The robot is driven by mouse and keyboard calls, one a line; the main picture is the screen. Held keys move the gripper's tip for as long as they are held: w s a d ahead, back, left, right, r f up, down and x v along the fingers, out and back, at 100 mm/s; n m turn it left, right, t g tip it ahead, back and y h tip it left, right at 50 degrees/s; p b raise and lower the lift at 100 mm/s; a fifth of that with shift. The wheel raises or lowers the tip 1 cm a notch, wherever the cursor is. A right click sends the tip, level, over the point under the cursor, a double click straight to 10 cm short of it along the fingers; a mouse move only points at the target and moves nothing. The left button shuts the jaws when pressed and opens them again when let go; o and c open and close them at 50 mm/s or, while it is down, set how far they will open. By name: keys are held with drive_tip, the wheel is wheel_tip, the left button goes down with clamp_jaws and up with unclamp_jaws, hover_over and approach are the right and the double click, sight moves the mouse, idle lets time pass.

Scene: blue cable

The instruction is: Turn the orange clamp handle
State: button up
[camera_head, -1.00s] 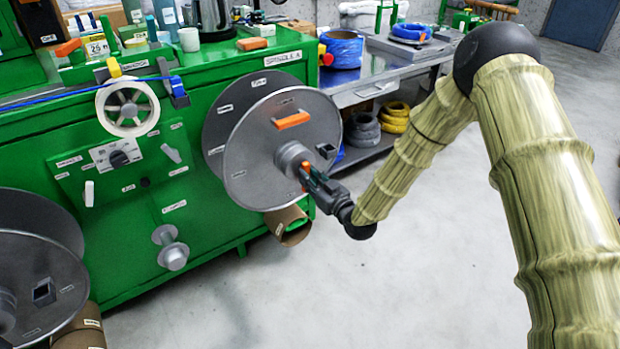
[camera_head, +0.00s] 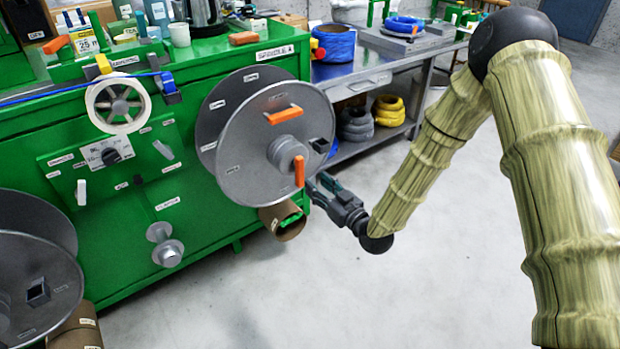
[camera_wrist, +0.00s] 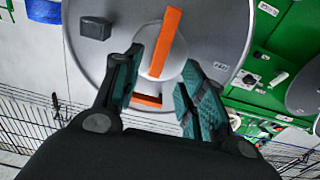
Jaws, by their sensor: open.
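The orange clamp handle (camera_head: 299,171) stands nearly upright on the front of the hub of a large grey spool (camera_head: 240,172). In the wrist view the clamp handle (camera_wrist: 165,42) lies tilted across the round hub face. My gripper (camera_head: 316,184) is open and empty, just right of and below the handle in the head view, apart from it. In the wrist view my gripper's fingers (camera_wrist: 160,68) are spread before the hub, with the handle's lower end between the tips in the picture. A second orange handle (camera_head: 285,115) is on the spool's flange.
A green machine (camera_head: 130,215) carries the spool; another spool (camera_head: 40,290) is at lower left. A cardboard tube (camera_head: 290,228) is under the large spool. A dark square block (camera_head: 320,145) sticks out of its flange. A metal bench (camera_head: 350,92) stands behind. The floor at right is clear.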

drive_tip(key=shift+v, duration=2.15)
drive_tip(key=s+d+f+m+g+h, duration=0.2)
drive_tip(key=s+d+f+g+h, duration=0.15)
drive_tip(key=s+f, duration=0.7)
drive_tip(key=s+d+f+m+g+h, duration=0.3)
drive_tip(key=s+d+f+g, duration=0.15)
drive_tip(key=s+f, duration=0.65)
drive_tip(key=s+d+f+m+g+h, duration=0.1)
drive_tip(key=s+d+f+g, duration=0.15)
drive_tip(key=s, duration=0.25)
drive_tip(key=s+d+f+g+h, duration=0.1)
drive_tip(key=s+d+f, duration=0.15)
drive_tip(key=s, duration=0.25)
drive_tip(key=s+d+m+g+h+p, duration=0.1)
drive_tip(key=s+d+m+g+h, duration=0.2)
drive_tip(key=s, duration=0.9)
wheel_tip(320, 180, up, 17)
drive_tip(key=d+n+p, duration=0.1)
drive_tip(key=p, duration=1.6)
drive_tip(key=shift+f+y, duration=0.2)
drive_tip(key=shift+y, duration=0.25)
